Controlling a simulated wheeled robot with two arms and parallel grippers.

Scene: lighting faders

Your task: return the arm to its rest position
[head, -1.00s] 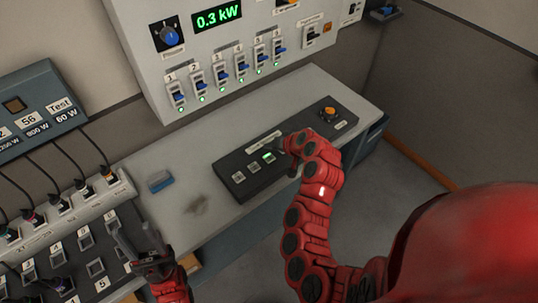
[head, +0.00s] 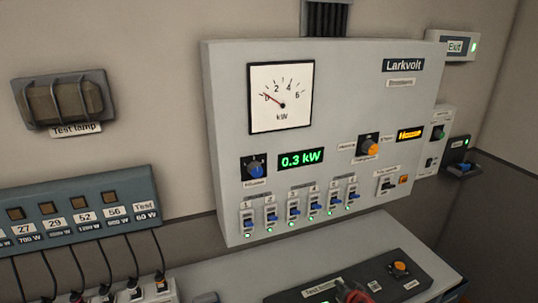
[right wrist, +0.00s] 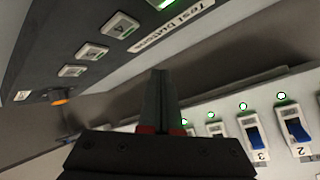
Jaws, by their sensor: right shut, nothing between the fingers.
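My right arm shows in the head view only as a small red piece (head: 352,293) at the bottom edge, over the dark test button box (head: 318,293). In the right wrist view my right gripper (right wrist: 163,75) is shut and empty, its fingers together in mid-picture. The same box (right wrist: 95,30) shows there at the upper left, with numbered buttons and one lit green. The fingertips appear apart from the buttons and the breakers. My left gripper is out of view.
A grey wall panel (head: 225,100) carries a kW dial (head: 282,97), a green 0.3 kW display (head: 301,160) and several blue-levered breakers (head: 293,211). An orange knob (head: 399,268) is on the desk box. A lamp panel (head: 60,215) with cables is at left.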

